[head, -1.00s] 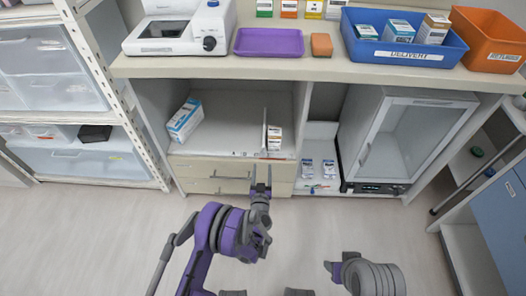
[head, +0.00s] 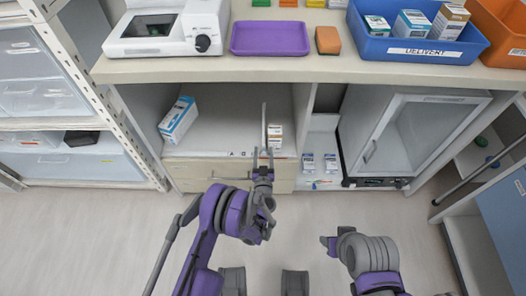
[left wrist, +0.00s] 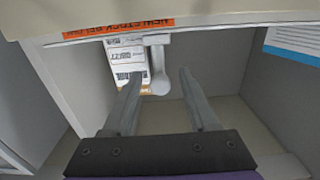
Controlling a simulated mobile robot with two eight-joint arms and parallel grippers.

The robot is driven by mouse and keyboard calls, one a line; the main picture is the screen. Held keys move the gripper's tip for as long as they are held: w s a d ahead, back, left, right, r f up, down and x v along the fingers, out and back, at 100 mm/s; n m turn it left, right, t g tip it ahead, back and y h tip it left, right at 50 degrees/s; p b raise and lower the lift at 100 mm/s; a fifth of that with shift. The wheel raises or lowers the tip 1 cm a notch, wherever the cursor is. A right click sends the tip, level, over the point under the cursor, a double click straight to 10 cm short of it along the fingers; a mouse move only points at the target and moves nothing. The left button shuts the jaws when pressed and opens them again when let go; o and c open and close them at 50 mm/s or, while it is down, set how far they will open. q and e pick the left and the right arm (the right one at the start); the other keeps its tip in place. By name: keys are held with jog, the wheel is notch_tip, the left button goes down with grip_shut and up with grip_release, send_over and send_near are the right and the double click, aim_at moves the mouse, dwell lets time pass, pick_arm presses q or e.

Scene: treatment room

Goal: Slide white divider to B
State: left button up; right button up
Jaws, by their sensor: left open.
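The white divider (head: 264,125) stands upright as a thin plate on the open shelf, just left of a small stack of boxes (head: 275,138). In the left wrist view the divider (left wrist: 158,68) shows with a rounded end between my finger tips. My left gripper (head: 263,158) is open at the shelf's front edge, in line with the divider; in the left wrist view its fingers (left wrist: 157,78) are spread, and contact cannot be told. The letter marks A and B (head: 243,153) are on the shelf edge left of the divider. My right gripper (head: 328,243) is low at the right, its jaws unclear.
An upright panel (head: 304,115) bounds the bay on the right. The counter (head: 200,69) overhangs the shelf.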

pick_arm(q)
grip_shut()
dwell(1.4)
